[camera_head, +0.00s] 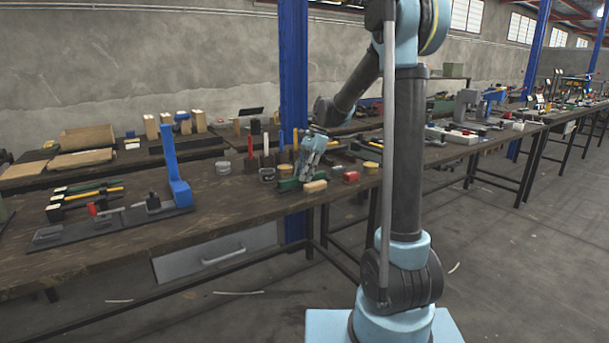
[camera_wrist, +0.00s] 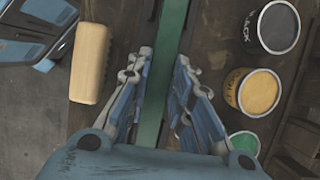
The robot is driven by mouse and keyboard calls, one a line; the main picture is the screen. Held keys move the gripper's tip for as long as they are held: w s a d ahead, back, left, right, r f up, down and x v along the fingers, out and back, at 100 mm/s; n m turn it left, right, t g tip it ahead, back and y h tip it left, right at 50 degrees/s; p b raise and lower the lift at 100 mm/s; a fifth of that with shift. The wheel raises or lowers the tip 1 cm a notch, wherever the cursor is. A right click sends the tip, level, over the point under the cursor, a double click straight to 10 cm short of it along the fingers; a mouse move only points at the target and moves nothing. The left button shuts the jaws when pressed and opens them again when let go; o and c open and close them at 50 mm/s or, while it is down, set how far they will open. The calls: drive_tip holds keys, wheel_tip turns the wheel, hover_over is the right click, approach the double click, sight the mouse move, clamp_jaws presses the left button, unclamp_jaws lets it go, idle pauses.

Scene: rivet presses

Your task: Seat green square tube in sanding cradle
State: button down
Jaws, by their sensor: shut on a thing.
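The green square tube (camera_wrist: 168,75) runs from top to bottom through the middle of the wrist view. My gripper (camera_wrist: 164,70) has a finger on each side of it and is shut on it. In the head view my gripper (camera_head: 310,168) points down at the bench's front edge. A green length (camera_head: 289,184) shows just below and left of it, low over the bench top. Dark edges flank the tube at the top of the wrist view. I cannot tell whether they belong to the sanding cradle, or whether the tube touches it.
A tan block (camera_wrist: 90,62) lies left of the tube. A dark tin (camera_wrist: 278,27), a yellow tin (camera_wrist: 258,92) and a green tin (camera_wrist: 244,143) stand to its right. A blue upright tool (camera_head: 172,170) stands on the bench (camera_head: 230,215) at left. Upright coloured handles stand behind my gripper.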

drive_tip(key=shift+f, duration=0.5)
idle(0.3)
drive_tip(key=c, duration=1.3)
unclamp_jaws()
drive_tip(key=shift+c, duration=0.2)
